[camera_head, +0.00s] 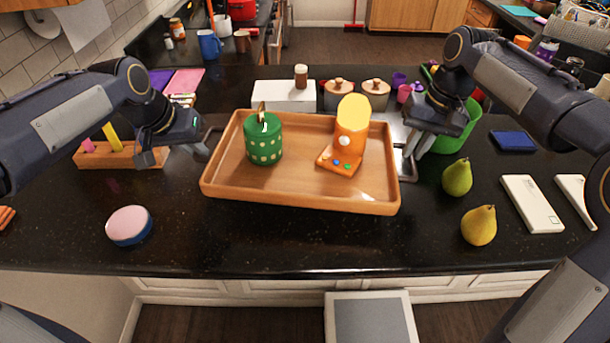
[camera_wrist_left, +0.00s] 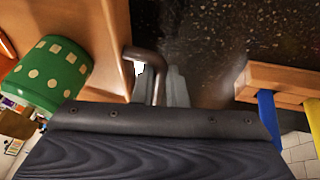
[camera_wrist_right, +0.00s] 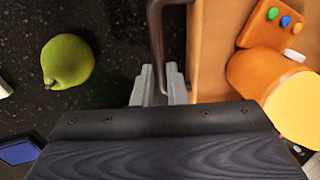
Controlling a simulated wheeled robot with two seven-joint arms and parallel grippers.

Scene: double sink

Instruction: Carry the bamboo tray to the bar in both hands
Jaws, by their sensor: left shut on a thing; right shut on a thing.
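The bamboo tray (camera_head: 300,197) is in the middle of the head view, over the dark counter. A green candle with pale dots (camera_head: 264,142) stands on its left part, and an orange object with a yellow top and coloured buttons (camera_head: 346,140) stands on its right part. My left gripper (camera_head: 203,150) is shut on the tray's left metal handle (camera_wrist_left: 150,62). My right gripper (camera_head: 408,160) is shut on the tray's right metal handle (camera_wrist_right: 156,40). I cannot tell whether the tray's underside touches the counter.
Two pears (camera_head: 457,178) (camera_head: 478,225) lie right of the tray. A pink-topped round tin (camera_head: 129,225) lies front left. A wooden block with pegs (camera_head: 120,157) is at left. A white box (camera_head: 284,96), lidded pots (camera_head: 375,92) and a green bin (camera_head: 450,138) stand behind. White slabs (camera_head: 532,203) lie far right.

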